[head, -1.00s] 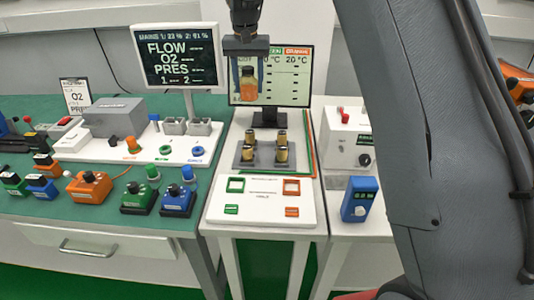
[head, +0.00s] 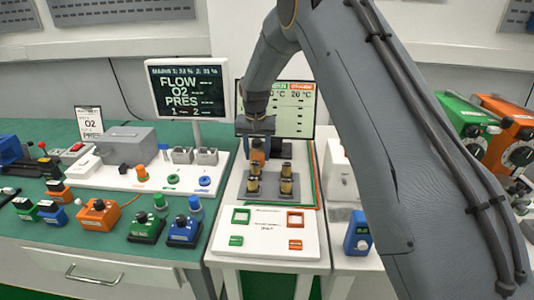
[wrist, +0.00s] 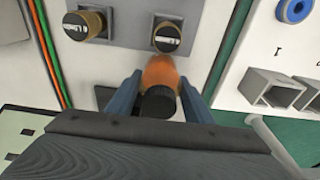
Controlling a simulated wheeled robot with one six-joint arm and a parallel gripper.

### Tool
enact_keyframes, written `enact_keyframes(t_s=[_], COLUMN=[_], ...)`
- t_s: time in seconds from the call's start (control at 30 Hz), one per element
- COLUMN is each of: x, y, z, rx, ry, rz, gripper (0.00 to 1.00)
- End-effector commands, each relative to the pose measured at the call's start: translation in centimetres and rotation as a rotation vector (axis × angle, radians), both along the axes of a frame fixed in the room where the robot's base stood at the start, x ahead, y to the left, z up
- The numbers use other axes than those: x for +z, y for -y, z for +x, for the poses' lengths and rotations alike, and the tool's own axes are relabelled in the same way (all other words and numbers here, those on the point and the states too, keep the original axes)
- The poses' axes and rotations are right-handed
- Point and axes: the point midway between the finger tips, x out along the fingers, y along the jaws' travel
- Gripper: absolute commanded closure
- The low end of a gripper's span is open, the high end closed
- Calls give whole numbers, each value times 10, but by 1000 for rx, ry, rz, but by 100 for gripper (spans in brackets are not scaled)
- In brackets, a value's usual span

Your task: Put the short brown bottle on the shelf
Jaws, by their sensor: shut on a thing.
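The short brown bottle, orange-brown with a black cap, is between the two blue-grey fingers of my gripper (wrist: 158,95) in the wrist view, where the bottle body (wrist: 161,70) shows. In the head view my gripper (head: 257,143) is shut on the bottle (head: 257,156), low behind the grey block with brass-coloured cylinders (head: 268,191) and in front of the monitor. The bottle's base is hidden, so I cannot tell if it touches the white surface. I cannot make out for certain which part is the shelf.
The grey block stands close in front of the bottle. A lit monitor (head: 300,112) is just behind it. A white panel with green and orange frames (head: 265,232) lies nearer. A dark display (head: 186,88) stands left. A blue box (head: 358,232) is at right.

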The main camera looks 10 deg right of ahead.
Motion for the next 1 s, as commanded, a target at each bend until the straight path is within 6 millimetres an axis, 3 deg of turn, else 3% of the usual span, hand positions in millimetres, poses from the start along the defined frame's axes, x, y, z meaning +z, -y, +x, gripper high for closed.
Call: enact_keyframes(t_s=[0.23,0.37,0.73,0.77,0.8,0.87,1.0], x=[4,-9,-15,-15,-14,-14,-14], y=[40,35,35,35,35,35,35], z=[4,4,4,4,4,4,4], rx=[-5,-1,-1,-1,-1,-1,-1], ry=[-1,-1,0,0,0,0,0], rz=[0,0,0,0,0,0,0], gripper=[77,77,77,50,44,35,35])
